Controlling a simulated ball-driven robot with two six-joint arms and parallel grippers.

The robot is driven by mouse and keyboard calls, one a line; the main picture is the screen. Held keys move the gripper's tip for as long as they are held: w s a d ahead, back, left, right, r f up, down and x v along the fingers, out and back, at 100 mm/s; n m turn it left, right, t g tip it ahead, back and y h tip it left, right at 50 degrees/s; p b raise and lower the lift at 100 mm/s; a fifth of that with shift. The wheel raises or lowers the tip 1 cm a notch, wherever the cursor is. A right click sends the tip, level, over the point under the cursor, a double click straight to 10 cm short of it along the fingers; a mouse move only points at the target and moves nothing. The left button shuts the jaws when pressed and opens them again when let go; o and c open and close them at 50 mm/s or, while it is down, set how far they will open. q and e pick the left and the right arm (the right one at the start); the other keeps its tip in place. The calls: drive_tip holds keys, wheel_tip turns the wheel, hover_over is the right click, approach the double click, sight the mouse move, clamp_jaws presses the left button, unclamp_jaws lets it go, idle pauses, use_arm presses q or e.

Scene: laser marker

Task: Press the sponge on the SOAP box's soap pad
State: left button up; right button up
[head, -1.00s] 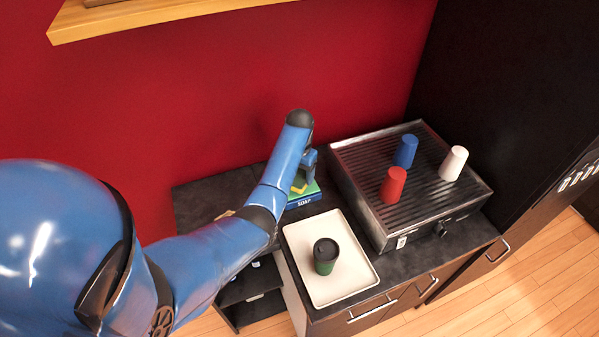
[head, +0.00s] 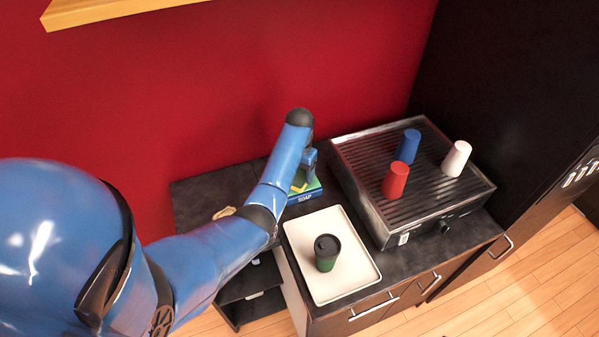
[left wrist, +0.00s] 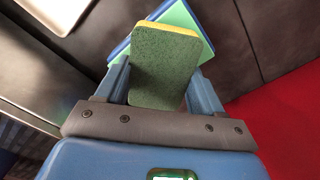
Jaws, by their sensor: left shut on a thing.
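My left gripper (left wrist: 163,90) is shut on the sponge (left wrist: 165,66), which has a dark green face and a yellow edge. In the left wrist view the sponge sticks out past the fingers and overlaps the light green soap pad (left wrist: 181,17) of the blue SOAP box (left wrist: 119,50). I cannot tell whether sponge and pad touch. In the head view the SOAP box (head: 305,198) stands on the dark counter, and my left gripper (head: 302,178) is right above it, partly hidden by my arm. My right gripper is not in view.
A cream tray (head: 361,274) with a dark green lidded cup (head: 326,254) lies in front of the box. A ribbed metal machine (head: 440,205) to the right carries red (head: 396,180), blue (head: 408,146) and white (head: 456,158) cups. A small tan item (head: 224,212) lies left on the counter.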

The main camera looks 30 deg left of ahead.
sight(299, 174)
use_arm(q)
drive_tip(key=shift+f+b, duration=0.65)
drive_tip(key=shift+f, duration=0.45)
idle(1.7)
wheel_tip(299, 174, up, 5)
drive_tip(key=p, duration=0.5)
drive_tip(key=shift+r, duration=0.1)
drive_tip(key=shift+r+p, duration=0.7)
drive_tip(key=shift+r, duration=0.25)
drive_tip(key=shift+s+f, duration=0.1)
drive_tip(key=shift+s, duration=0.05)
